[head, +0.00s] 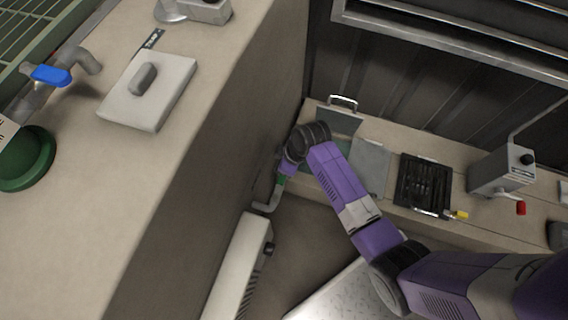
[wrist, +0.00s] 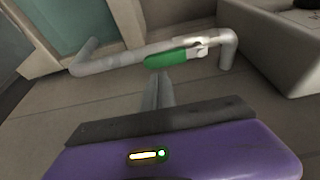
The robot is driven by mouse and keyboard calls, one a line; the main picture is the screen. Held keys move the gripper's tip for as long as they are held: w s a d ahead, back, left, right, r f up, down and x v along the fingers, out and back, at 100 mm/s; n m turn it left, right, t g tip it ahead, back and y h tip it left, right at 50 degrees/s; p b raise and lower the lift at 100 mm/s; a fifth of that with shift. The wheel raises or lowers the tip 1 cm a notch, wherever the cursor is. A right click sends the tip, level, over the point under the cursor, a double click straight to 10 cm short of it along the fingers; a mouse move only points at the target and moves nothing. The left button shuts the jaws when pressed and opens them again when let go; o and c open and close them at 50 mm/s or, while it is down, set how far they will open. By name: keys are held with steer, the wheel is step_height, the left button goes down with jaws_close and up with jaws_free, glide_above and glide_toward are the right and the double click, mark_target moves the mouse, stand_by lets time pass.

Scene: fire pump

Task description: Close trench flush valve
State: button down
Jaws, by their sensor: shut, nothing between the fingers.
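The trench flush valve has a green handle (wrist: 165,58) on a grey bent pipe (wrist: 110,63) in the wrist view. The handle lies roughly along the pipe, left of a pale metal fitting (wrist: 198,48). In the head view the green handle (head: 281,181) shows small beside my wrist, near the pipe (head: 267,206) low by the wall. My gripper (wrist: 158,86) is shut and empty. Its fingertips point at the handle from just below it in the picture; I cannot tell whether they touch. In the head view my arm hides most of the gripper.
A pale box (head: 236,268) stands near the pipe. A bench with a black grate (head: 424,184) and a grey control box (head: 502,171) runs along the back. A tall counter at left carries a blue-handled tap (head: 50,75) and a pale plate (head: 150,90).

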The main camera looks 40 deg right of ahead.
steer(key=shift+w+a+f, duration=0.15)
steer(key=shift+w+f, duration=0.05)
steer(key=shift+f, duration=0.45)
steer(key=shift+s+d+r+m+p, duration=0.1)
steer(key=shift+s+d+m+p, duration=0.15)
steer(key=shift+m+p, duration=0.3)
steer(key=m+p, duration=0.1)
steer(key=p, duration=0.1)
steer(key=s+d+m+h+p, duration=0.1)
steer(key=m+p, duration=0.1)
steer(key=shift+s+r+t, duration=0.2)
steer(key=shift+s+t, duration=0.05)
steer(key=shift+t, duration=0.05)
steer(key=s+m+h+p, duration=0.3)
steer(key=s+m+p, duration=0.3)
steer(key=m, duration=0.5)
steer(key=shift+s+a+f+g+h, duration=0.3)
steer(key=shift+s+g, duration=0.1)
steer(key=shift+s, duration=0.5)
steer(key=shift+s+a, duration=0.1)
steer(key=shift+s, duration=0.1)
steer(key=shift+r+p, duration=0.15)
steer(key=shift+p, duration=0.2)
